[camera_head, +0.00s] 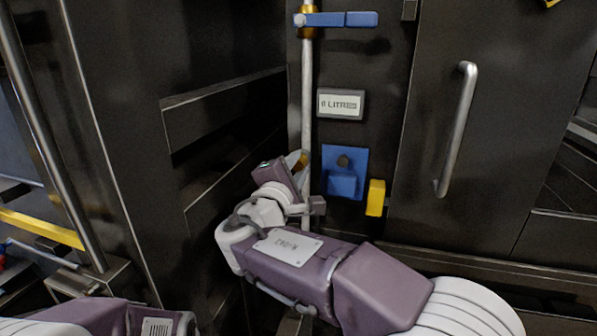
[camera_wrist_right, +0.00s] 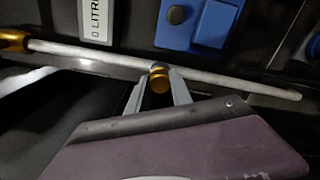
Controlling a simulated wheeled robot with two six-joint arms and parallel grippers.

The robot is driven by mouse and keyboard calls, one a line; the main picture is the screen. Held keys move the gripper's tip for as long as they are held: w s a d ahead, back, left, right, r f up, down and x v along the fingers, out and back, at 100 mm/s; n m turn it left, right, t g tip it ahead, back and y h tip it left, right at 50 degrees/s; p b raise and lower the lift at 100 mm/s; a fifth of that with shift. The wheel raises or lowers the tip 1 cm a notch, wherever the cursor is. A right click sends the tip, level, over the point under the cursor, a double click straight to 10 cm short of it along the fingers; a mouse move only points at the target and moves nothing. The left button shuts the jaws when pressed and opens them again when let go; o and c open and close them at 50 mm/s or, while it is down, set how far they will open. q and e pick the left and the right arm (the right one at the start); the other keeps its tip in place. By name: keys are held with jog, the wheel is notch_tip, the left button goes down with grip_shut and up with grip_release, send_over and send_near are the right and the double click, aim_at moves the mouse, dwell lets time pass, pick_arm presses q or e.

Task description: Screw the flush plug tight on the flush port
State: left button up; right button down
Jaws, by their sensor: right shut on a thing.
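My right gripper (camera_head: 300,160) is at the vertical grey pipe, below the display. In the right wrist view, my right gripper's two fingers (camera_wrist_right: 159,90) are closed on a small round brass flush plug (camera_wrist_right: 159,84). I cannot tell the flush port apart from the plug, nor how far the threads are engaged. In the head view the wrist mostly hides the plug. My left gripper is out of view; only part of its arm shows at bottom left.
A blue valve lever (camera_head: 340,19) sits at the pipe's top. A litre display (camera_head: 341,104) reads "0 LITRES". A blue box (camera_head: 343,185) and yellow block (camera_head: 375,198) are mounted right of the gripper. A door handle (camera_head: 456,130) is further right. A dark panel wall stands close on the left.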

jog(key=shift+f+m+b, duration=0.25)
jog(key=shift+m+b, duration=0.55)
jog(key=shift+b, duration=0.2)
jog(key=shift+r+m+b, duration=0.1)
jog(key=shift+m+b, duration=0.25)
jog(key=shift+m, duration=0.05)
jog(key=shift+r, duration=0.1)
